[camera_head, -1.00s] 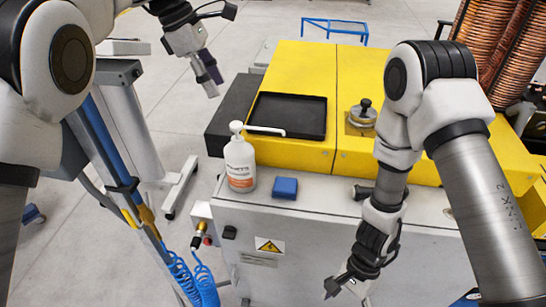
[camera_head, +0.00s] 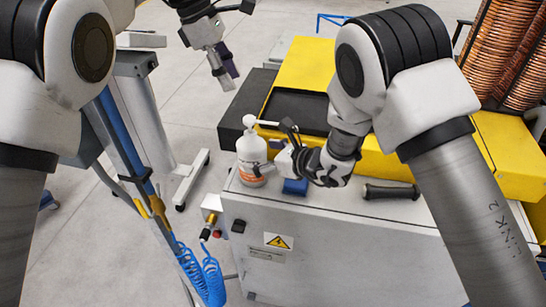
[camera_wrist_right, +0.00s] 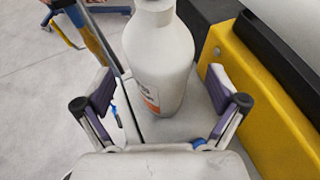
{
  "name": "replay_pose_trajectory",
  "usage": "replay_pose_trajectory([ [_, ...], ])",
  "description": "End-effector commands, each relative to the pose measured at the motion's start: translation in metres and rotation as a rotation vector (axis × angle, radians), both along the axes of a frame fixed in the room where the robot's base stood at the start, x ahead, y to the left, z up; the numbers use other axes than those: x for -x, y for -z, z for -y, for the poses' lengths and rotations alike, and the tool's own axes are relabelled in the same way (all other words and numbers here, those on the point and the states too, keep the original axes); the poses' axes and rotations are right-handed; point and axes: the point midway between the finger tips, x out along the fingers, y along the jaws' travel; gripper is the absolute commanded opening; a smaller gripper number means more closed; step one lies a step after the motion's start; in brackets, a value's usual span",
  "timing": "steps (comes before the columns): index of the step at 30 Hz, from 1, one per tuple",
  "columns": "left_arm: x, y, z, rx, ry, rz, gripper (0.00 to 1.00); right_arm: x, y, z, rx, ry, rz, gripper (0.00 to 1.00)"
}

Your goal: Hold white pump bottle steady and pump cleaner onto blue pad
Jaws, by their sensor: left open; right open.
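The white pump bottle (camera_head: 250,153) stands upright on the grey cabinet top, its pump nozzle pointing right. In the right wrist view the bottle (camera_wrist_right: 160,65) stands ahead of and between my open right fingers (camera_wrist_right: 160,110), with gaps on both sides. In the head view my right gripper (camera_head: 268,155) is at the bottle's right side; contact cannot be told there. The blue pad (camera_head: 295,187) lies on the cabinet top, partly hidden under my right gripper. My left gripper (camera_head: 225,72) is open and empty, above and left of the bottle.
The grey cabinet (camera_head: 330,240) carries a dark handle-like object (camera_head: 391,191) at right. A yellow machine housing (camera_head: 310,62) with a black tray (camera_head: 300,108) stands behind. Copper tube coils (camera_head: 508,50) are at the far right.

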Motion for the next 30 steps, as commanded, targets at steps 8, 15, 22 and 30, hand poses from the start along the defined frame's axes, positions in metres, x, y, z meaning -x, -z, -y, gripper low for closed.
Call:
replay_pose_trajectory([
  [8,0.0,0.0,0.0,0.0,0.0,0.0,0.42,-0.019,0.013,-0.022,0.001,-0.001,-0.001,0.95],
  [15,0.0,0.0,0.0,0.0,0.0,0.0,0.42,-0.019,0.013,-0.023,0.001,-0.001,-0.002,0.85],
  [22,0.0,0.0,0.0,0.0,0.0,0.0,0.42,-0.019,0.013,-0.022,0.002,-0.001,-0.002,0.03],
  [30,0.0,0.0,0.0,0.01,0.164,0.057,0.0,-0.018,0.013,-0.023,0.003,-0.001,-0.002,0.0],
])
